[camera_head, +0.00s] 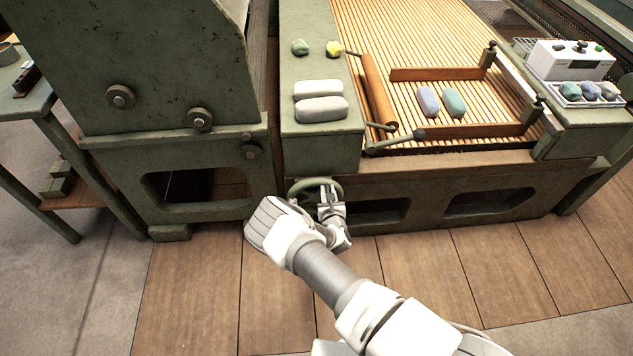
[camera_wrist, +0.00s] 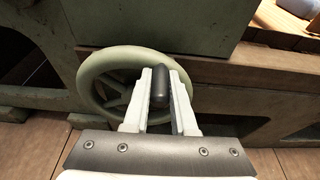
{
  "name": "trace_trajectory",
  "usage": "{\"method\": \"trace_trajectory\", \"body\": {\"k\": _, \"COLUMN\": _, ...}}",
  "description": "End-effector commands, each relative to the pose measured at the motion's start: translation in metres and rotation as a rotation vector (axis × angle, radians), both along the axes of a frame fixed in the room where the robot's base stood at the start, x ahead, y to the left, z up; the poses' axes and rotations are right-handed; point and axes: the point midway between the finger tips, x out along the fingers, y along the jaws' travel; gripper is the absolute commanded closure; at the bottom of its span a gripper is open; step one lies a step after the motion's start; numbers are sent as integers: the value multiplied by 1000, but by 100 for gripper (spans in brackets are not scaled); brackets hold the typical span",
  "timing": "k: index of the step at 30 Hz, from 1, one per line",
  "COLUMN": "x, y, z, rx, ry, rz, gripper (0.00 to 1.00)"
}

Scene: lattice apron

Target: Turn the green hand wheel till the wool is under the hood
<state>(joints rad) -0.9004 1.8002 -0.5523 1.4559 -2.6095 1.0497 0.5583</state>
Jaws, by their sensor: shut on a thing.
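The green hand wheel (camera_head: 297,187) is on the front of the machine, low under the ledge; its spoked rim also shows in the wrist view (camera_wrist: 88,72). My gripper (camera_wrist: 160,74) is shut on the wheel's dark handle (camera_wrist: 159,90), with one finger on each side. In the head view my gripper (camera_head: 328,197) covers part of the wheel. A blue-grey bundle (camera_head: 427,101) and a teal bundle (camera_head: 454,102), apparently wool, lie side by side on the slatted lattice (camera_head: 400,45). A large green housing (camera_head: 130,60), perhaps the hood, stands at the left.
Two pale rolls (camera_head: 319,109) and two small lumps (camera_head: 300,47) rest on the green ledge (camera_head: 305,145). A brown roller (camera_head: 378,92) and wooden bars (camera_head: 435,74) lie over the lattice. A white box (camera_head: 570,62) stands at right. Wooden floor (camera_head: 200,285) is clear.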

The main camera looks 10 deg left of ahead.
Motion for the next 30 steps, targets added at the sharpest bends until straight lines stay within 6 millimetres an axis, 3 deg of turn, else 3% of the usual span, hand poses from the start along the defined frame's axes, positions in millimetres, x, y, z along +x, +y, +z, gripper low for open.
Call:
{"method": "trace_trajectory", "body": {"k": 10, "x": 6, "y": -29, "z": -22, "rx": 0, "ry": 1, "rz": -3, "gripper": 100}}
{"method": "trace_trajectory", "body": {"k": 20, "x": 7, "y": -31, "z": -23, "rx": -1, "ry": 1, "rz": -2, "gripper": 100}}
{"method": "trace_trajectory", "body": {"k": 30, "x": 11, "y": -47, "z": -56, "rx": -1, "ry": 2, "rz": -3, "gripper": 100}}
